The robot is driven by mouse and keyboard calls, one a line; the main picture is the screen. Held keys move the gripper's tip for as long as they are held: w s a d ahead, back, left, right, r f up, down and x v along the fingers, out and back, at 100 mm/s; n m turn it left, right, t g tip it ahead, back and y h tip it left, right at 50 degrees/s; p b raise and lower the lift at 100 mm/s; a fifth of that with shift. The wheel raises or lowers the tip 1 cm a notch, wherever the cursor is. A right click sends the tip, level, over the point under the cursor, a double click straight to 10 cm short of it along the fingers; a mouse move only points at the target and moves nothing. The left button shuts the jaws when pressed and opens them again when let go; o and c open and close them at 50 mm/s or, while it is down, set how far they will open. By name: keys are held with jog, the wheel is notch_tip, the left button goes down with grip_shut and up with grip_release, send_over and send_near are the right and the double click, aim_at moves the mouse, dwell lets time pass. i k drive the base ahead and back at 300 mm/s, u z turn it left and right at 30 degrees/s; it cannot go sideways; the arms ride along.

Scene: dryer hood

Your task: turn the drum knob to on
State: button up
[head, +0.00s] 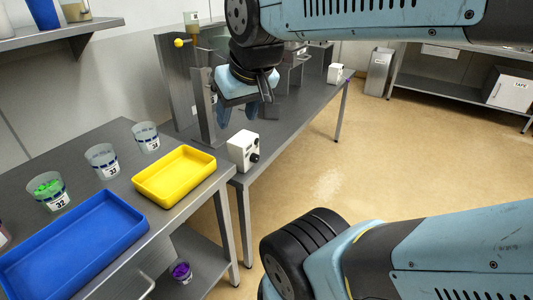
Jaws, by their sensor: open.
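A white box (242,146) stands at the front edge of the rear grey bench. A black round knob (254,158) sits on its right-hand face; its pointer setting is too small to read. A second white box (335,73) with a small dark spot stands farther along the same bench. No label reading "drum" is legible on either box. My gripper (247,103) hangs over the bench, above and apart from the nearer box. Its jaws are open and nothing shows between them. The gripper hides part of the structure behind it.
A grey upright panel (205,108) stands close left of my gripper. A yellow ball (178,42) sticks out nearby. The front table holds a yellow tray (174,200), a blue tray (73,287) and several numbered cups. Open floor (330,150) lies right of the benches.

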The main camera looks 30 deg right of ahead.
aim_at(254, 158)
jog(key=u, duration=1.3)
jog(key=i, duration=0.1)
jog(key=z, duration=2.75)
jog(key=k, duration=1.35)
jog(key=u, duration=0.55)
jog(key=i, duration=1)
jog(key=z, duration=0.1)
